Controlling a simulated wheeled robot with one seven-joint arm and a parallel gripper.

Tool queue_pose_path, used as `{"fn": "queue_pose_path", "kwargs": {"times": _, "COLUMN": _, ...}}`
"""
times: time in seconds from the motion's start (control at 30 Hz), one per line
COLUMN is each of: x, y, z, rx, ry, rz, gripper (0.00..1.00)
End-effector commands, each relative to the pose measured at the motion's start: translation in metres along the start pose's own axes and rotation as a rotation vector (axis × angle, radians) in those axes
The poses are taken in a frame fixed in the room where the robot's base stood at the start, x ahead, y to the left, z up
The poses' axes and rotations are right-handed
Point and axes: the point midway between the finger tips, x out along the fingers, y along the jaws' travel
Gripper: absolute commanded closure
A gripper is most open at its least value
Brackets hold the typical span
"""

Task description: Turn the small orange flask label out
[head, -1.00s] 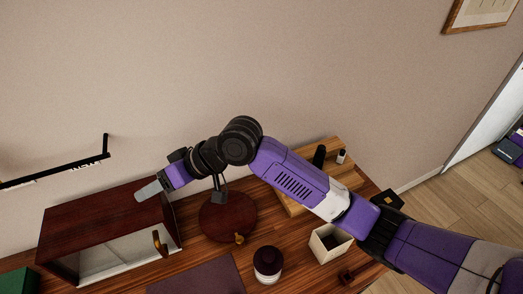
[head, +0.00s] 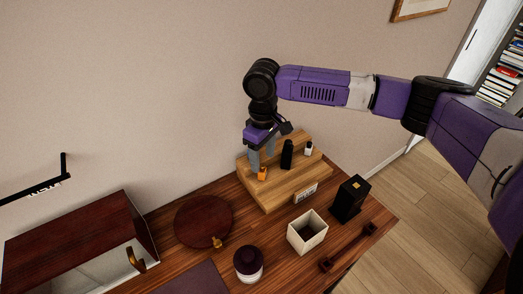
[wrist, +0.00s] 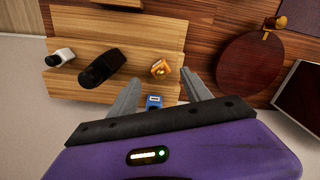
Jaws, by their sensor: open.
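The small orange flask (head: 262,174) stands on the stepped wooden stand, near its left end. In the wrist view the orange flask (wrist: 160,69) shows a pale top and lies just beyond and between my fingertips. My gripper (head: 261,160) is open and points down at the stand, close above and behind the flask. In the wrist view my gripper (wrist: 163,77) has its fingers spread, with nothing held. I cannot make out a label on the flask. A small blue bottle (wrist: 153,102) stands between the fingers, nearer the palm.
A black bottle (head: 287,154) and a small white bottle with dark cap (head: 308,149) share the wooden stand (head: 283,192). A cream open box (head: 307,233), black box (head: 349,198), round dark board (head: 203,222) and brown cabinet (head: 75,244) stand around it.

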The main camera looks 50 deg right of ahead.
Motion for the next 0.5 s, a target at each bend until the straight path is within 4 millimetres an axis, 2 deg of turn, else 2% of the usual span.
{"fn": "queue_pose_path", "kwargs": {"times": 0.3, "x": 0.042, "y": -0.001, "z": -0.001, "rx": -0.001, "ry": 0.001, "rz": -0.001, "gripper": 0.43}}
{"fn": "queue_pose_path", "kwargs": {"times": 0.5, "x": 0.053, "y": -0.001, "z": -0.001, "rx": -0.002, "ry": 0.002, "rz": -0.001, "gripper": 0.43}}
